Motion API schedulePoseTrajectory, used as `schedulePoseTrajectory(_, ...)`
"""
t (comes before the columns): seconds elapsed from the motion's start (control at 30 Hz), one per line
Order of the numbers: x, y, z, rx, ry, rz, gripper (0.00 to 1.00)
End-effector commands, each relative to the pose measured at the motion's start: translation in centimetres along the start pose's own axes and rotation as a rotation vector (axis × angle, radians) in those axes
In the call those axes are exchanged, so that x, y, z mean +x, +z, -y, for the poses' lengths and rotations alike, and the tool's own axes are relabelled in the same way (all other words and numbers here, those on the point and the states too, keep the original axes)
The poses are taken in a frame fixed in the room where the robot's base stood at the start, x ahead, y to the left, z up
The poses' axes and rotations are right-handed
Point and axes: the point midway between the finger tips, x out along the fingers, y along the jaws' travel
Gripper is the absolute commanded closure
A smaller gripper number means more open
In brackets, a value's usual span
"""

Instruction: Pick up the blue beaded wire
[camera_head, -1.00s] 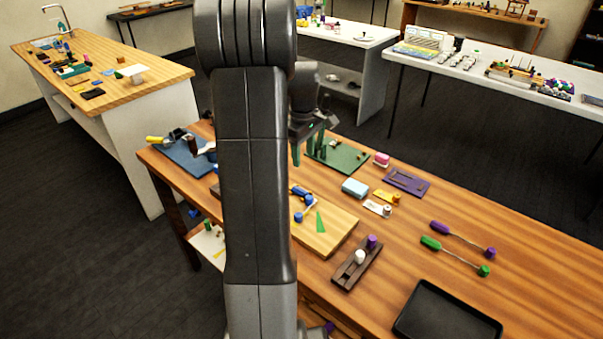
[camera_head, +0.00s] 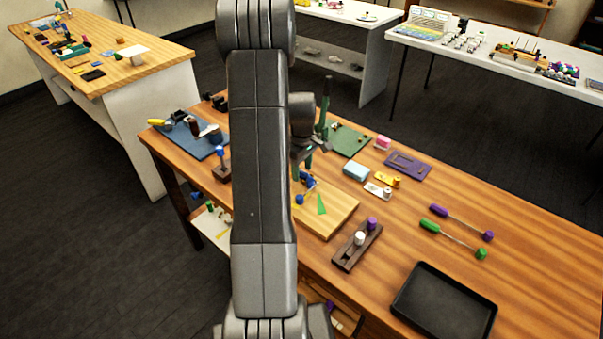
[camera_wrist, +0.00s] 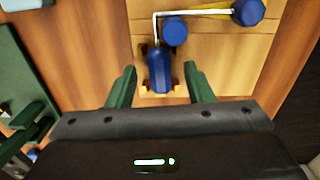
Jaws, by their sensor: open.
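The blue beaded wire shows in the wrist view as a blue handle (camera_wrist: 160,73) with a thin bent wire (camera_wrist: 200,13). A blue bead (camera_wrist: 248,12) is at the wire's far end; another blue bead (camera_wrist: 174,32) lies beside the handle. The handle's near end is at a small yellowish holder (camera_wrist: 146,88) on a light wooden board. My gripper (camera_wrist: 159,68) is open, its green fingers on either side of the handle, not visibly touching it. Height above it is unclear. In the head view my gripper (camera_head: 302,167) is over the board and partly hides the wire.
The wooden board (camera_head: 335,208) also bears a green wedge (camera_head: 321,203). A green mat (camera_head: 352,139) with upright green parts is behind. A dark wooden block with pegs (camera_head: 348,255) and a black tray (camera_head: 445,304) stand to the right.

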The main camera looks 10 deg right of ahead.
Motion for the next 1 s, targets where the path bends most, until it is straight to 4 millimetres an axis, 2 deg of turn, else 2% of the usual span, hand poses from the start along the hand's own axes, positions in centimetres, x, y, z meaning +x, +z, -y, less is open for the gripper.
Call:
schedulePoseTrajectory(0.1,0.8,0.0,0.0,0.001,0.0,0.0,0.53)
schedulePoseTrajectory(0.33,0.9,0.0,0.0,0.001,0.001,-0.001,0.53)
schedulePoseTrajectory(0.5,0.9,0.0,0.0,0.001,0.001,-0.001,0.86)
schedulePoseTrajectory(0.57,0.9,0.0,0.0,0.001,0.001,-0.001,0.98)
schedulePoseTrajectory(0.6,0.9,0.0,0.0,0.001,0.001,-0.001,1.0)
schedulePoseTrajectory(0.87,0.7,0.0,-0.1,0.001,0.002,-0.001,1.0)
schedulePoseTrajectory(1.0,-0.9,0.0,-0.1,0.001,0.005,-0.003,1.0)
